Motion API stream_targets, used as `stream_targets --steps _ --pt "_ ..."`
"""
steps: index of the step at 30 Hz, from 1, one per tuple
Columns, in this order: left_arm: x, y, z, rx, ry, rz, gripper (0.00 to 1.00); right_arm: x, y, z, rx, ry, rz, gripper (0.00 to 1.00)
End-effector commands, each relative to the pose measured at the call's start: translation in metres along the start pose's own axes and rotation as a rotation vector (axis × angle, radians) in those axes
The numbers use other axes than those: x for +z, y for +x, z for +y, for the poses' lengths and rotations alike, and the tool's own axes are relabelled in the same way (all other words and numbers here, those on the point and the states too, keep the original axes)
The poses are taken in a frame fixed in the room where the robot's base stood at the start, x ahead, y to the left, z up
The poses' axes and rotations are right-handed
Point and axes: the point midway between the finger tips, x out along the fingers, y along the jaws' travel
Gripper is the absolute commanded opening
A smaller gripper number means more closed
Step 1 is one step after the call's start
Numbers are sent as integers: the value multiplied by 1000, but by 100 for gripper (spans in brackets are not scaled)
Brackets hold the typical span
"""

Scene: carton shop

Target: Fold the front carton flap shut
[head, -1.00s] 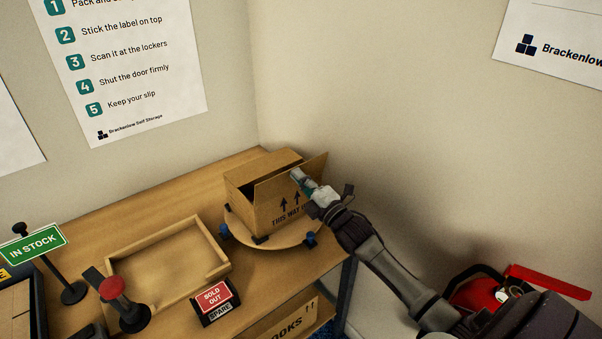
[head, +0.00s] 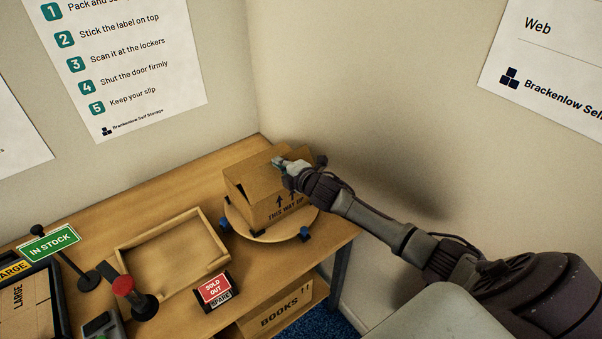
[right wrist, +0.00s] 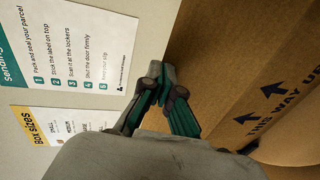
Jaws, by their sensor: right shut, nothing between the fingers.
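The brown carton (head: 262,211) stands on a round wooden turntable (head: 240,227), its printed "THIS WAY UP" side facing me. The front flap (head: 254,182) leans inward over the top, with a dark wedge-shaped gap under it at the left end. My right gripper (head: 280,162) is shut and empty, with its fingertips at the flap's upper part; I cannot tell if they touch it. In the right wrist view, the shut fingers (right wrist: 165,78) are beside the carton's brown board (right wrist: 235,75). The gripper hides part of the carton's top right. My left gripper is not in view.
A shallow wooden tray (head: 170,252) lies left of the turntable, with a "SOLD OUT" sign (head: 215,289) in front. A red-topped stand (head: 128,288) and an "IN STOCK" sign (head: 50,245) are farther left. Walls close off the back and right.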

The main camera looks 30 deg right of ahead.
Motion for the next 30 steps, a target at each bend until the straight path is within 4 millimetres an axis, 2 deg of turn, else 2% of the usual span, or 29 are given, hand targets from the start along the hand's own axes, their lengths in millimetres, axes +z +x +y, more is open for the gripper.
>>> stream_targets --steps 5,15,24,30 --pt "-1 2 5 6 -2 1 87 -7 13 -1 5 -1 0 0" --pt "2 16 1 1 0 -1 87 -7 36 -11 4 -2 -1 0" --pt "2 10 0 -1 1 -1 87 -8 47 -21 3 0 0 0" --pt "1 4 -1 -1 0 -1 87 -5 51 -24 -106 -8 -1 0"
